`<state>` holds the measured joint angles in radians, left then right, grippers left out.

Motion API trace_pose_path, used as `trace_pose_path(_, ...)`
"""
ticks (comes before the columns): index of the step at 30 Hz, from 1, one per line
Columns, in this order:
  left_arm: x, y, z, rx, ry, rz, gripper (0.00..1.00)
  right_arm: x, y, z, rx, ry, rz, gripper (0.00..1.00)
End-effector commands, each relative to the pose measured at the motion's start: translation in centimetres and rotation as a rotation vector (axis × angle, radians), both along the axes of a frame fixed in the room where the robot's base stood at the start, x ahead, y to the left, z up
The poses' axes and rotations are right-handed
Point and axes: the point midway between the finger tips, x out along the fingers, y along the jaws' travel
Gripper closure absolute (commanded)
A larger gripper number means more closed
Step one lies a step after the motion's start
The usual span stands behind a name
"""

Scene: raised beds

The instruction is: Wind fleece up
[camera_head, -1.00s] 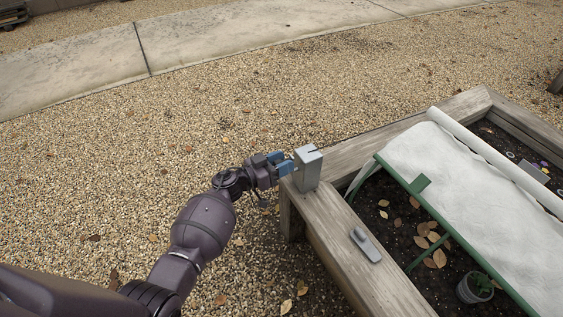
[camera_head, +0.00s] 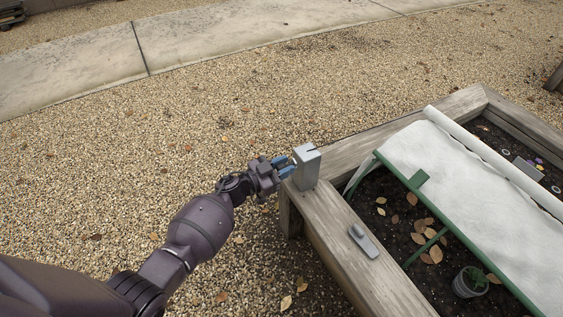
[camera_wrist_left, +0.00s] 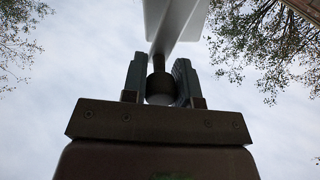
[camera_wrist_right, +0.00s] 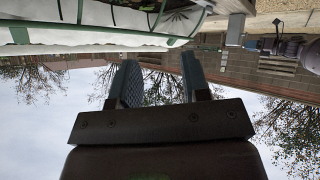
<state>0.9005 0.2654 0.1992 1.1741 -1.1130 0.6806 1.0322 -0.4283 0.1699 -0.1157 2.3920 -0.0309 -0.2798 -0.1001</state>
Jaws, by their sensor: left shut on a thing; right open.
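The white fleece (camera_head: 470,205) lies stretched over a green frame (camera_head: 440,222) on the raised bed, with a rolled white edge (camera_head: 480,150) along its far side. A grey upright block (camera_head: 307,170) stands on the bed's near-left corner. My left gripper (camera_head: 287,168) is beside this block. In the left wrist view its fingers are shut on a dark round knob (camera_wrist_left: 160,86) on a short stem below a pale grey part. My right gripper (camera_wrist_right: 160,85) is open and empty in the right wrist view; it is outside the head view.
A small grey piece (camera_head: 364,241) lies on the bed's wooden rim (camera_head: 340,250). A potted plant (camera_head: 470,283) and dry leaves (camera_head: 425,225) are on the soil. Gravel (camera_head: 200,130) left of the bed is free.

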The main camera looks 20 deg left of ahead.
Motion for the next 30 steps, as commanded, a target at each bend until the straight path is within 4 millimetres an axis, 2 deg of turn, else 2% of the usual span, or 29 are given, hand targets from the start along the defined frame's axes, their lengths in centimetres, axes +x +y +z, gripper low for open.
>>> trace_pose_path(15,-1.7,-1.8,-2.1,0.386,-0.295,-0.004,0.96,0.2,-0.5,0.0,0.017,-0.049,-0.01,0.57)
trace_pose_path(22,-2.1,-2.5,-3.1,0.558,-0.43,-0.005,0.96,0.1,-0.5,-0.4,0.036,-0.08,-0.021,0.57)
trace_pose_path(30,-2.5,-2.8,-4.4,0.76,-0.587,-0.005,0.96,0.2,-0.9,0.0,0.056,-0.142,-0.043,0.57)
